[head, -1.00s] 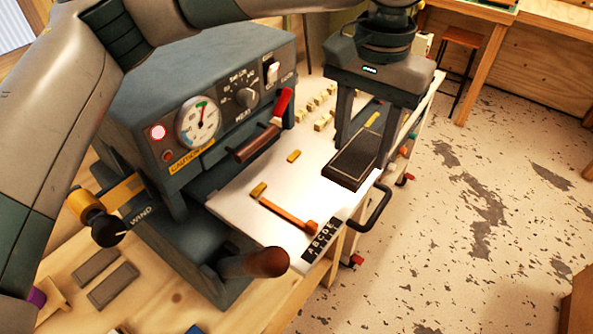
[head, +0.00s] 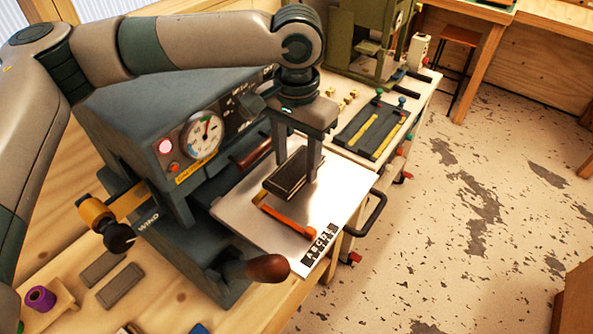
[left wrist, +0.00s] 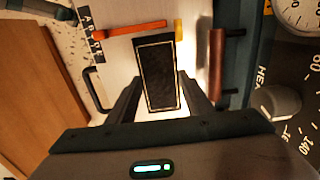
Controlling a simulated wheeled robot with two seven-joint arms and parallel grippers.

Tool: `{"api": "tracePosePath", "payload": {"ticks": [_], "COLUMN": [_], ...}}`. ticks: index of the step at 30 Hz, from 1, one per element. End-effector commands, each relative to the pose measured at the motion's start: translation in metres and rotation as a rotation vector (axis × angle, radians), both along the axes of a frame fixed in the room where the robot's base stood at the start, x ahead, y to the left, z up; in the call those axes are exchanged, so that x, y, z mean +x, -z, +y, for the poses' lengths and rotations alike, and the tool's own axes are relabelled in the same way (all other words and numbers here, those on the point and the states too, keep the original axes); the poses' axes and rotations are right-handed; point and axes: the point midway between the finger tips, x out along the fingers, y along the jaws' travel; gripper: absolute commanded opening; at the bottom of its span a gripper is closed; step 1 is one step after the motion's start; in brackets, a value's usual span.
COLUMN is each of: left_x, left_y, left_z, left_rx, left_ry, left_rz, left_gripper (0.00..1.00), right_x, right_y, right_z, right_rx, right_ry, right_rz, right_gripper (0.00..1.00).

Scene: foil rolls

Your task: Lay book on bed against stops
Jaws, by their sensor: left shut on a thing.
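My left gripper (head: 298,168) is shut on the dark book (head: 287,180), a flat black cover with a thin pale border line. The book is held flat over the pale metal bed (head: 245,220) of the grey press. A small yellow stop (head: 264,194) and an orange bar (head: 287,220) lie by the book's near end. In the left wrist view, the book (left wrist: 158,75) sits between the fingers, its far end close to the orange bar (left wrist: 130,30) and a yellow stop (left wrist: 179,30). I cannot tell whether the book touches bed or stops. My right gripper is out of view.
The grey press (head: 190,105) with its gauge stands left of the bed. A brown-knobbed handle (head: 268,267) projects at the front. A black rack with yellow strips (head: 372,130) and small blocks lie behind right. An alphabet strip (head: 320,244) marks the bed's near corner.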

Motion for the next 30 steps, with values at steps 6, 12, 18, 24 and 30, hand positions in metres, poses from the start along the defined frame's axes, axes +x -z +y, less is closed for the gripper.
{"api": "tracePosePath", "payload": {"ticks": [6, 12, 18, 24, 30], "left_x": [0.000, -0.001, -0.001, 0.000, 0.000], "left_y": [0.004, 0.026, 0.040, 0.040, 0.042], "left_z": [0.000, 0.000, 0.000, 0.000, 0.000], "left_rx": [0.000, 0.001, 0.000, 0.000, 0.000], "left_ry": [0.000, 0.000, 0.000, 0.000, 0.000], "left_rz": [0.001, 0.003, 0.000, 0.000, 0.000], "left_gripper": [0.23, 0.23, 0.23, 0.23, 0.61], "right_x": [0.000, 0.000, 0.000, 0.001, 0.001], "right_y": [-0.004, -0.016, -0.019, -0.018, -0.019], "right_z": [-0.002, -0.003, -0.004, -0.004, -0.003], "right_rx": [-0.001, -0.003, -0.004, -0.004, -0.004], "right_ry": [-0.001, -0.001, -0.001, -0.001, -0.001], "right_rz": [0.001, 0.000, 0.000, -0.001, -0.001], "right_gripper": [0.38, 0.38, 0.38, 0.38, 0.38]}}
